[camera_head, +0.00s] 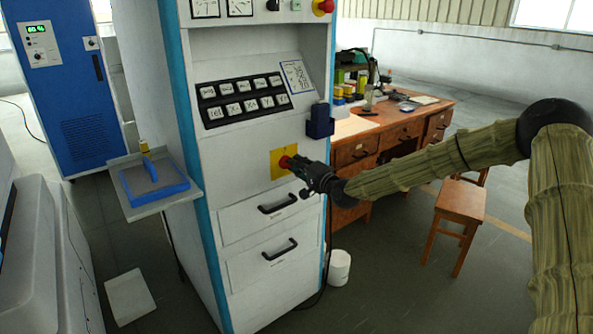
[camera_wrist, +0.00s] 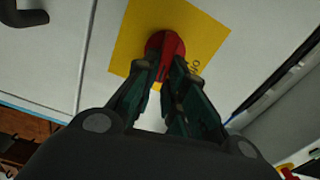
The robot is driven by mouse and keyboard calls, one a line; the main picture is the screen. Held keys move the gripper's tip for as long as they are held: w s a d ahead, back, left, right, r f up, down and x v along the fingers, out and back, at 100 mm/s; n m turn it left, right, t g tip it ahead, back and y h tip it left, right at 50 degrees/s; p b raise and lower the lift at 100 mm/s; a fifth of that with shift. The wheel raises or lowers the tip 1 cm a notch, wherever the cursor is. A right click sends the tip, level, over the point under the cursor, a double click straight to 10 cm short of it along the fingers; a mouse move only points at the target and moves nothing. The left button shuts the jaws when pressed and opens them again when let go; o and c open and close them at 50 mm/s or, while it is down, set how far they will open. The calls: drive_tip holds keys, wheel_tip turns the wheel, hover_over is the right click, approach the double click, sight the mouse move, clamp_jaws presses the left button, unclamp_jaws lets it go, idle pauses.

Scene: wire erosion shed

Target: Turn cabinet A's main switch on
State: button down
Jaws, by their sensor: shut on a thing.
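The main switch is a red rotary knob (camera_head: 286,162) on a yellow plate (camera_head: 279,171), on the front of the white and blue cabinet (camera_head: 243,146). In the wrist view, the red knob (camera_wrist: 165,42) sits in the middle of the yellow plate (camera_wrist: 205,38). My gripper (camera_head: 294,163) reaches in from the right and is shut on the knob. Its two fingers (camera_wrist: 163,75) lie on either side of the knob's grip. Dark lettering shows on the plate beside the right finger. The fingers hide part of the knob, so I cannot tell its setting surely.
Below the plate are two drawers with black handles (camera_head: 278,204). A dark blue box (camera_head: 320,121) juts out above right of the switch. A shelf with a blue tray (camera_head: 184,190) sticks out at left. A wooden desk (camera_head: 388,135) and stool (camera_head: 459,207) stand behind my arm.

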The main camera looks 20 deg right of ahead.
drive_tip(key=shift+d+f+m+b, duration=0.1)
drive_tip(key=shift+f+m+b, duration=0.15)
drive_tip(key=shift+m+b, duration=0.5)
drive_tip(key=shift+m, duration=0.35)
drive_tip(key=c, duration=1.5)
unclamp_jaws()
drive_tip(key=shift+s, duration=0.1)
drive_tip(key=v, duration=1.1)
drive_tip(key=shift+s+d+r, duration=0.1)
drive_tip(key=shift+s+d, duration=0.05)
drive_tip(key=shift+s, duration=0.25)
